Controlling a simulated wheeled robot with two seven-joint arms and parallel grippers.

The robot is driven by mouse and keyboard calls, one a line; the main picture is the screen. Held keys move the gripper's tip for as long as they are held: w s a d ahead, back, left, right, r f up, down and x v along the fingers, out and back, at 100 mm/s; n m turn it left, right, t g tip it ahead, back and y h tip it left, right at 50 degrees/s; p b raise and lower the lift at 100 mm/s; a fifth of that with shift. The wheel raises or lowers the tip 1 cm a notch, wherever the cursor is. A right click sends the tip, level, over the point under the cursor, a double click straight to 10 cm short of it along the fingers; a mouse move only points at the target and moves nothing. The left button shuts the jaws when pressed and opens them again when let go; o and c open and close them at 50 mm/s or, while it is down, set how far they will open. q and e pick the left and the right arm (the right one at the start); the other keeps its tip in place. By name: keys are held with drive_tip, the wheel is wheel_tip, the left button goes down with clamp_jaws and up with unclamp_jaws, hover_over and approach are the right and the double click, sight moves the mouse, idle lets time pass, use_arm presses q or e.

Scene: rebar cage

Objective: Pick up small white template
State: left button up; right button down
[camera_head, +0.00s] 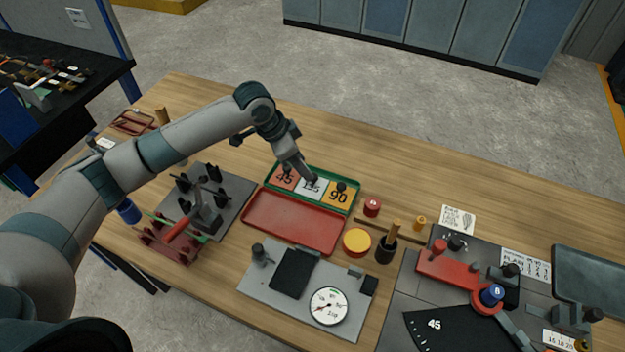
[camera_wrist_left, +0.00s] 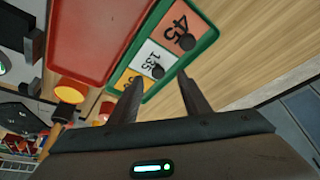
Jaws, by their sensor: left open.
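The small white template (camera_head: 311,189), marked 135 and with a dark knob, lies in the middle compartment of the green tray (camera_head: 357,197). It also shows in the left wrist view (camera_wrist_left: 149,57). An orange-red template (camera_head: 284,177) marked 45 and a yellow-orange one (camera_head: 339,197) marked 90 lie on either side of it. My left gripper (camera_head: 308,178) is over the white template and partly covers it. In the left wrist view its two fingers (camera_wrist_left: 161,88) are open, and the knob shows between and beyond the tips. Whether they touch anything I cannot tell. My right gripper is not in view.
An empty red tray (camera_head: 292,221) adjoins the green tray. A gauge plate (camera_head: 300,285), a yellow round pot (camera_head: 357,242) and a black brush cup (camera_head: 386,250) stand nearer. A dark rack (camera_head: 205,205) stands left. The table behind the green tray is clear.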

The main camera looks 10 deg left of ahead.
sight(312, 183)
use_arm(q)
drive_tip(key=shift+f, duration=0.15)
drive_tip(key=shift+w+d+f+p, duration=0.15)
drive_tip(key=shift+d+f+p, duration=0.3)
drive_tip(key=shift+p, duration=0.15)
drive_tip(key=p+x, duration=0.1)
drive_tip(key=x, duration=0.1)
drive_tip(key=shift+w+d+f, duration=0.15)
drive_tip(key=shift+d+f, duration=0.15)
drive_tip(key=shift+d, duration=0.05)
drive_tip(key=shift+w+d+f+p, duration=0.15)
drive_tip(key=shift+f+p, duration=0.2)
drive_tip(key=shift+f, duration=0.25)
clamp_jaws()
